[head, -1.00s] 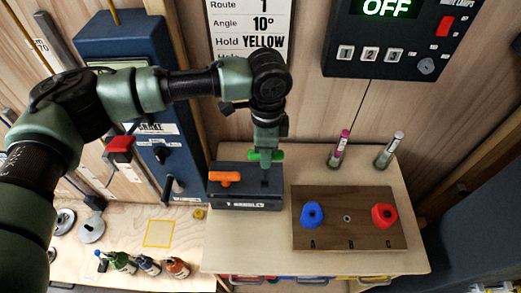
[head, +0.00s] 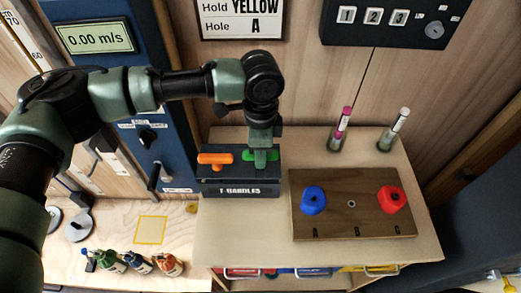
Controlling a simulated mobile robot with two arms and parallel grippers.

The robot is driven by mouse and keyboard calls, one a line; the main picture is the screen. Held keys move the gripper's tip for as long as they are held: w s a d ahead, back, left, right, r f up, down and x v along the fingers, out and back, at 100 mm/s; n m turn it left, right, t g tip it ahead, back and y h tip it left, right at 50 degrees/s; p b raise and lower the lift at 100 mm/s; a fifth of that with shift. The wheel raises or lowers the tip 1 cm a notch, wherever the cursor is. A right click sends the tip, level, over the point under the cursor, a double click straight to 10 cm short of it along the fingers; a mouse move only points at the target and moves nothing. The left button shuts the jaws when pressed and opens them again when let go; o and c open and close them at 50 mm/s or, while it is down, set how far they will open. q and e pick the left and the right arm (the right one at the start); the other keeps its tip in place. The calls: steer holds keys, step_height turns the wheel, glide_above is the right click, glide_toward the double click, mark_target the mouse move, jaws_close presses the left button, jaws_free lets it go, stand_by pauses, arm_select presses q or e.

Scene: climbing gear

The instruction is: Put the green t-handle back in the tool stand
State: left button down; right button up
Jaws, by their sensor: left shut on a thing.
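The green t-handle (head: 247,156) is at the right part of the dark blue tool stand (head: 238,190), marked T-HANDLES. My left gripper (head: 261,160) comes down from above and is shut on its green grip, which shows on both sides of the fingers. The grip is about level with the orange t-handle (head: 215,159), which stands in the left part of the stand. The green handle's shaft is hidden, so I cannot tell how deep it sits. My right gripper is not in view.
A wooden board (head: 349,222) with a blue hold (head: 313,200) and a red hold (head: 391,200) lies right of the stand. Two pens stand in holders behind it, one pink (head: 342,125) and one white (head: 399,122). Small bottles (head: 138,262) stand at lower left.

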arm_select(q)
steer(key=shift+f, duration=0.5)
steer(key=c, duration=1.2)
jaws_free()
steer(key=shift+o, duration=0.2)
steer(key=shift+r, duration=0.1)
step_height(320, 180, up, 8)
steer(key=shift+f+b, duration=0.2)
steer(key=shift+b, duration=0.75)
steer(key=shift+f, duration=0.1)
